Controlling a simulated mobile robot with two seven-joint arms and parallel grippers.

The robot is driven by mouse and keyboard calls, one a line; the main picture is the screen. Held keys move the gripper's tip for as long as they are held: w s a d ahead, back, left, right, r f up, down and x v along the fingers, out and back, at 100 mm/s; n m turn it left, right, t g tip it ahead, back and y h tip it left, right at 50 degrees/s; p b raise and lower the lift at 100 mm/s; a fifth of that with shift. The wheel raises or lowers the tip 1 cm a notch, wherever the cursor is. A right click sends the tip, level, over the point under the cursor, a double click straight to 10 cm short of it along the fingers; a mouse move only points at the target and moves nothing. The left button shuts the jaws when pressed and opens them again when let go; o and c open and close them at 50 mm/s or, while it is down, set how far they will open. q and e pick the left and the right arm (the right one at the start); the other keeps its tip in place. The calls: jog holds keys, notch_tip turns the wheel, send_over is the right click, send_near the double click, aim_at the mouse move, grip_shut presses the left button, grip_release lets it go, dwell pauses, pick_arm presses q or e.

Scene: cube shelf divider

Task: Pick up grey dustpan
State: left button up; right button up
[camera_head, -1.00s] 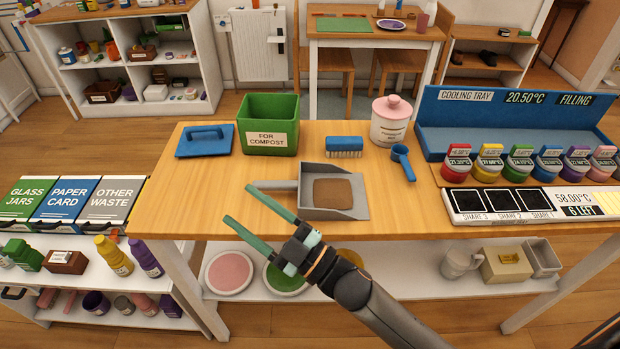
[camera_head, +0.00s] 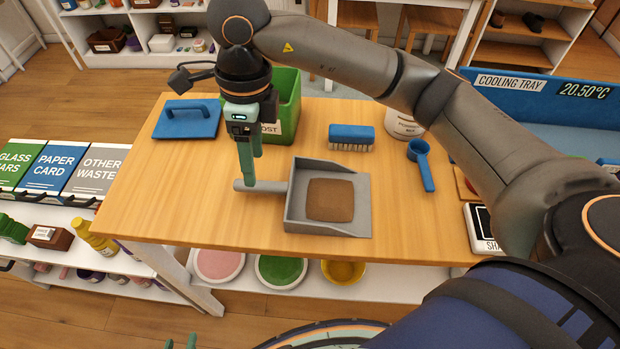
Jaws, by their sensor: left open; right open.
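The grey dustpan (camera_head: 363,185) lies on the wooden table with its tray opening to the right and its handle (camera_head: 272,187) pointing left. A brown patch (camera_head: 330,200) lies in its tray. My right gripper (camera_head: 250,178) points down at the handle, its green fingers seen nearly edge-on. It is open; a fingertip overlaps the handle in view, and whether it touches cannot be told. My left gripper (camera_head: 181,342) shows only as two green fingertips at the bottom edge, apart and empty, in front of the table.
On the table (camera_head: 180,200) are a blue float (camera_head: 187,122), a green compost bin (camera_head: 289,95) partly behind my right gripper, a blue brush (camera_head: 351,134), a blue scoop (camera_head: 421,165) and a partly hidden white jar (camera_head: 403,123). My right arm spans the table's right side.

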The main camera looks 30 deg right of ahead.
aim_at(269, 184)
jog(key=shift+t+h, duration=0.3)
jog(key=shift+h, duration=0.2)
jog(key=f, duration=0.3)
jog(key=w+d+f, duration=0.1)
jog(key=f, duration=0.3)
jog(key=d+f+p, duration=0.1)
jog(key=f, duration=0.3)
jog(key=shift+w+f, duration=0.15)
jog(key=shift+f, duration=0.1)
jog(key=shift+c, duration=0.3)
grip_shut()
jog(key=shift+r, duration=0.1)
